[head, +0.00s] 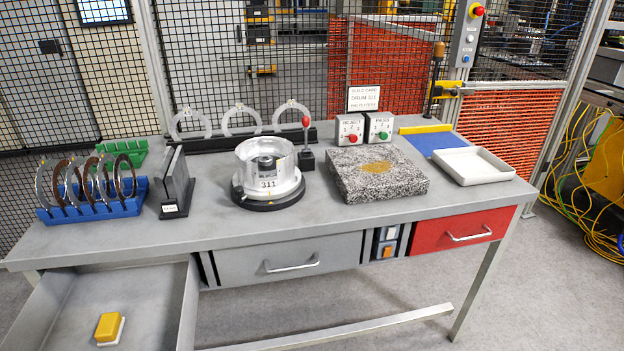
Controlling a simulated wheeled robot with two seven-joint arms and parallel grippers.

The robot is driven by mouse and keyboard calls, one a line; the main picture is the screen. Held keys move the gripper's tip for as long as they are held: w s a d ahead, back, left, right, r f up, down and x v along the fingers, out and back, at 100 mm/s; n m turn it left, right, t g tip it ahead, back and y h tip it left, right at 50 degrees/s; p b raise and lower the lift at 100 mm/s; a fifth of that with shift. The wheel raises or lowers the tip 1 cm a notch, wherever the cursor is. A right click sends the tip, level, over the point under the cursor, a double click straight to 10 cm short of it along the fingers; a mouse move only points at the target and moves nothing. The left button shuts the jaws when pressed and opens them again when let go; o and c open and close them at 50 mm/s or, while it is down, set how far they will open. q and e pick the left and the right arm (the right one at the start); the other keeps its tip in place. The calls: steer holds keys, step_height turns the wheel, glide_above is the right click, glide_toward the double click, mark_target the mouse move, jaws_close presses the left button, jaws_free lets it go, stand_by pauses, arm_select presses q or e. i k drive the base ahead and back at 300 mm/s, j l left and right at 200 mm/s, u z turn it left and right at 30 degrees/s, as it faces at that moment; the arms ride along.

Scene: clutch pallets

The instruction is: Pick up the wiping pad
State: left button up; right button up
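The wiping pad (109,328) is a small yellow block with a white underside. It lies in the open drawer (160,298) at the lower left, below the workbench top. The drawer around it looks otherwise empty. Neither of my grippers shows in the head view.
On the grey workbench (225,225) stand a blue rack of rings (95,208), a metal drum (268,170), a granite block (376,172) and a white tray (473,165). A grey drawer (290,262) and a red drawer (460,232) are closed. The bench's front edge overhangs near the open drawer.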

mark_target(108, 333)
steer(key=u, duration=1.35)
